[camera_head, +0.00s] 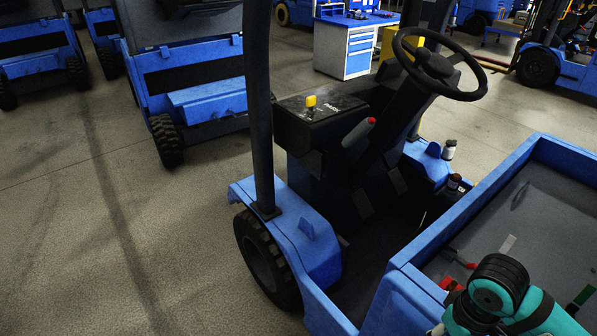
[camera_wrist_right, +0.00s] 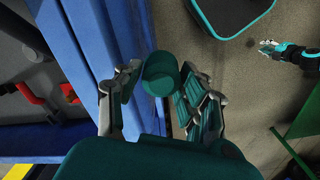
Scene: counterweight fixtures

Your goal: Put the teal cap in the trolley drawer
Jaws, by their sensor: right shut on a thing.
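The teal cap (camera_wrist_right: 160,76) is a small rounded piece between the fingertips of my right gripper (camera_wrist_right: 157,82) in the right wrist view. That gripper is shut on it, beside a blue metal edge and above the floor. My left gripper (camera_wrist_right: 268,48) shows small at the right of the right wrist view, away from the cap; its fingers are too small to judge. In the head view a white and blue drawer trolley (camera_head: 345,47) stands far off at the top middle, its drawer fronts facing forward and looking closed. Neither gripper nor the cap is visible in the head view.
A blue vehicle with a black steering wheel (camera_head: 440,64) and a blue-rimmed load bed (camera_head: 402,290) fills the near right. Red-handled tools lie in the bed. Other blue vehicles (camera_head: 195,75) stand at the left. The grey floor (camera_head: 110,220) at left is clear.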

